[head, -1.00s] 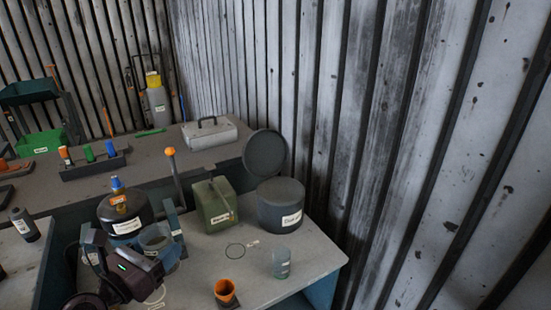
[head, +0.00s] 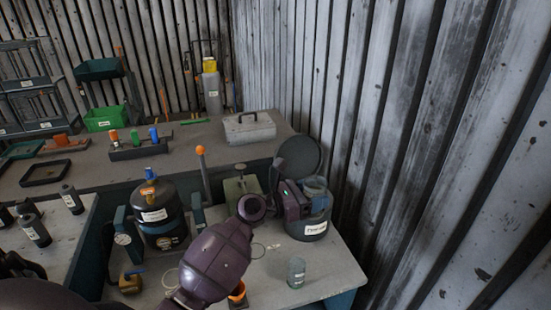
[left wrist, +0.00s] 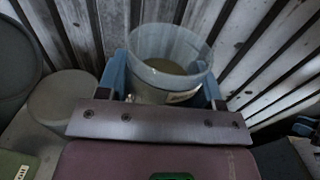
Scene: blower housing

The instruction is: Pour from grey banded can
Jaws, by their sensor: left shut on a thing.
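My left gripper (head: 306,194) is shut on a translucent, bluish-grey can (head: 318,187). In the left wrist view the can (left wrist: 169,47) is open-topped, shows a sandy-grey content low inside and a pale label, and sits between the blue fingers (left wrist: 163,82). It looks roughly upright. In the head view it overlaps the top of a dark labelled pot (head: 308,231); whether it touches the pot I cannot tell. A dark round disc (head: 299,153) stands behind the pot. My right gripper is not in view.
A small translucent cup (head: 296,272) stands near the bench's front edge, with an orange cup (head: 237,291) partly behind my arm. A green box (head: 241,187) is partly hidden. A black labelled tank (head: 158,213) stands left. A corrugated wall (head: 440,150) closes the right side.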

